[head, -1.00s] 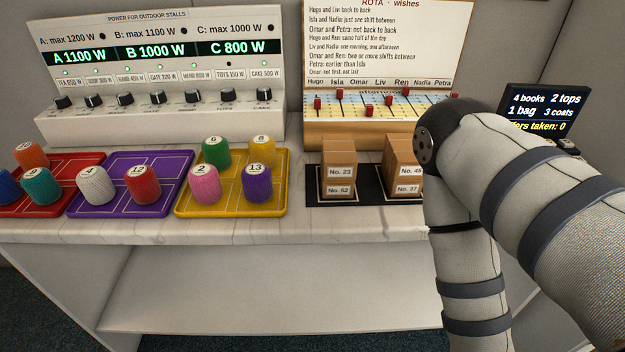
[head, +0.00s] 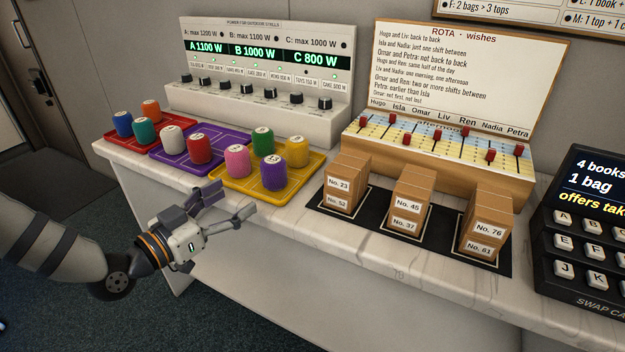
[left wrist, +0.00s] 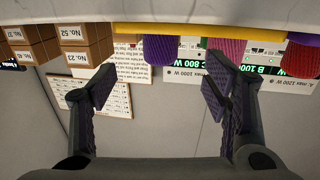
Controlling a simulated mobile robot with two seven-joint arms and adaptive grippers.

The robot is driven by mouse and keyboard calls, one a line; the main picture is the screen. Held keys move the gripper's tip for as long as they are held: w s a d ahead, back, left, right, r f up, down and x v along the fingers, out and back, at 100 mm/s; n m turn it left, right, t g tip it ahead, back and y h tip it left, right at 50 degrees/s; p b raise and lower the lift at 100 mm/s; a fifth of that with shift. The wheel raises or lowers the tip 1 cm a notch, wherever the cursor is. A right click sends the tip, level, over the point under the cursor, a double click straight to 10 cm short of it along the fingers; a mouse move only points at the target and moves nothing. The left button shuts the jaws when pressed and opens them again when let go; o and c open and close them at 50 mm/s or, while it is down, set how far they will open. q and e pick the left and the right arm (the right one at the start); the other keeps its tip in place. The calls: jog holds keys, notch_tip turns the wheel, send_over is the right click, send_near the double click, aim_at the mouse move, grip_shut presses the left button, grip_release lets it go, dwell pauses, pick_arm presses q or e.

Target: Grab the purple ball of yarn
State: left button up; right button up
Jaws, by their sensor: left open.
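The purple ball of yarn (head: 273,174), labelled 13, stands on the yellow tray (head: 312,165) at its front right. In the left wrist view, which is upside down, the purple yarn (left wrist: 160,50) shows beyond and between the finger tips. My left gripper (head: 236,200) is open and empty, in front of the counter edge, to the left of and lower than the purple yarn, with its fingers pointing toward the yellow tray. It is apart from the yarn. In the left wrist view, both fingers (left wrist: 163,85) are spread wide. My right gripper is out of view.
Pink (head: 237,161) and green (head: 263,141) yarn stand close to the purple one, with a yellow one behind. A purple tray (head: 225,138) and a red tray with more yarn lie to the left. Cardboard boxes (head: 345,182) stand on the right. Space before the counter is free.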

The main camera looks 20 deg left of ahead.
aim_at(264, 176)
pick_arm(q)
jog(key=x, duration=0.1)
jog(key=b+x, duration=0.1)
jog(key=x, duration=0.1)
jog(key=b+x, duration=0.1)
jog(key=shift+w+f, duration=0.3)
jog(key=shift+f, duration=0.05)
jog(key=x, duration=0.2)
jog(key=b+x, duration=0.1)
jog(key=x, duration=0.1)
jog(key=b+x, duration=0.1)
jog(key=x, duration=0.2)
jog(key=shift+r, duration=0.3)
jog(key=shift+w+d+r, duration=0.1)
jog(key=shift+w+r, duration=0.05)
jog(key=shift+w, duration=0.15)
jog(key=shift+r, duration=0.15)
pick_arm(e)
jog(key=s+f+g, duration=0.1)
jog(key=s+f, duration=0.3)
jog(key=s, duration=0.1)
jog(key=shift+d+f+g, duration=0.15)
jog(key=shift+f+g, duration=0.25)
pick_arm(q)
jog(key=c, duration=1.3)
